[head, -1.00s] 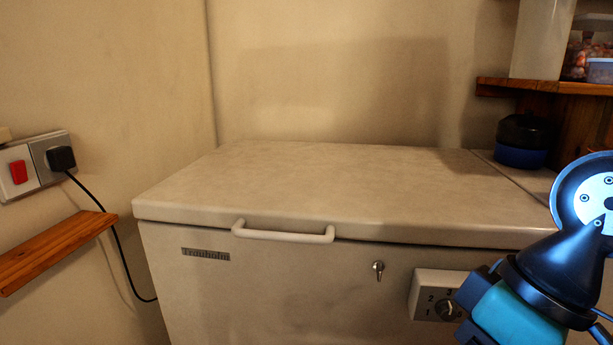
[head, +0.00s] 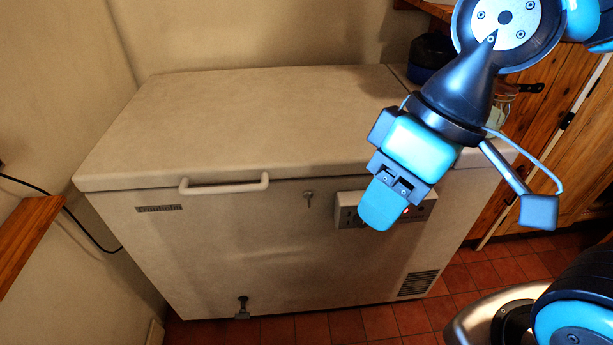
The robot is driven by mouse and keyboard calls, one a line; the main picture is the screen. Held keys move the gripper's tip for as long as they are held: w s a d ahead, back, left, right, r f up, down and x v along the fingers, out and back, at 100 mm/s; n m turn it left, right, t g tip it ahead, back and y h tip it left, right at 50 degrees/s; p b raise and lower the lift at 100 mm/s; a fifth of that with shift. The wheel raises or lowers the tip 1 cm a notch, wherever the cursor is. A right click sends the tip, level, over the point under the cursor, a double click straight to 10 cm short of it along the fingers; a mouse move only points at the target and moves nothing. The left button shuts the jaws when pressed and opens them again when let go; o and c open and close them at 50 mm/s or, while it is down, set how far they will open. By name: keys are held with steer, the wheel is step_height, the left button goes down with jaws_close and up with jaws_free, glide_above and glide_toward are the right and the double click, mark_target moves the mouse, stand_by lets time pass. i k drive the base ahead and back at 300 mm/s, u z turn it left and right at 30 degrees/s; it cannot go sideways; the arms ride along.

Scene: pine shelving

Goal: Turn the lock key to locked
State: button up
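The lock key (head: 308,196) is a small silver key in the front of the white chest freezer (head: 215,250), below the lid's front edge. It looks upright, with its bow hanging down, but it is too small to read any locked or unlocked mark. The freezer lid (head: 250,115) is down, with a white handle (head: 225,184) left of the key. My gripper (head: 376,212) is right of the key in the picture, in front of the control panel, pointing down and to the left. Its fingers overlap in this view, so I cannot tell whether they are apart. It is not on the key.
The control panel (head: 349,205) with a red light is partly hidden behind my gripper. A wooden shelf (head: 28,240) juts from the left wall. A dark pot (head: 430,55) and a glass jar (head: 498,112) stand at the back right. Red floor tiles (head: 380,322) show below.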

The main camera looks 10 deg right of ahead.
mark_target(308, 194)
steer(key=u, duration=1.15)
steer(key=k, duration=0.45)
steer(key=z, duration=0.85)
